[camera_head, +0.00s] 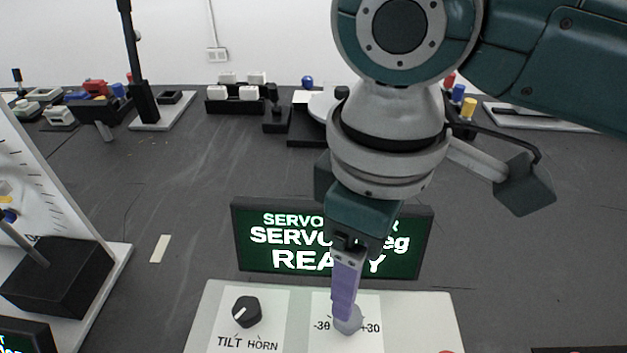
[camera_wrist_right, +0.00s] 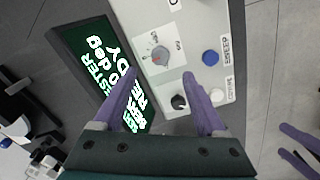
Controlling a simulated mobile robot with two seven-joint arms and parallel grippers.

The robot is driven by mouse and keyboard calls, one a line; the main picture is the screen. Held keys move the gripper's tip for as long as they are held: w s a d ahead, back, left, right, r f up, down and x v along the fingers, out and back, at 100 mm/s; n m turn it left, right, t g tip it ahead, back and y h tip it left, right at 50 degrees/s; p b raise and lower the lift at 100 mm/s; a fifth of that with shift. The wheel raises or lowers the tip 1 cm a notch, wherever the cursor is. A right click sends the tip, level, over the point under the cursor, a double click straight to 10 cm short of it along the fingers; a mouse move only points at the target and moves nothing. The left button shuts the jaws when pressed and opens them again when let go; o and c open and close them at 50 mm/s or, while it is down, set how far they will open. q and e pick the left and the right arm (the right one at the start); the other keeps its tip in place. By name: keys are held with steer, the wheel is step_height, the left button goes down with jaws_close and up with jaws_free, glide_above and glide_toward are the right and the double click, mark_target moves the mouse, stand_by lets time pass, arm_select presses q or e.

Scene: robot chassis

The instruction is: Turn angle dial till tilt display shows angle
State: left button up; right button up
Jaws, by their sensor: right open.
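The angle dial (camera_head: 347,320) is a grey knob between the -30 and +30 marks on a light panel (camera_head: 205,330). It also shows in the right wrist view (camera_wrist_right: 160,55). My right gripper (camera_head: 346,290) points down over this dial in the head view, its purple fingers hiding part of it. In the wrist view the right gripper's fingers (camera_wrist_right: 162,76) are apart, with the dial just beyond the tips; contact cannot be told. A dark display (camera_head: 333,240) reads SERVO and READY, partly hidden by my arm. My left gripper (camera_wrist_right: 296,146) shows two spread purple fingers.
A black TILT HORN knob (camera_head: 246,311) sits left of the dial. A blue button (camera_wrist_right: 210,57) and a white button (camera_wrist_right: 217,95) are on the panel's near side. A scale board (camera_head: 40,180) and a cut-off display (camera_head: 22,338) stand at left. The mid-left table is mostly clear.

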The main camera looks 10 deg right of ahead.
step_height(320, 180, down, 9)
steer(key=shift+f+b, duration=0.1)
steer(key=shift+b, duration=0.9)
jaws_close()
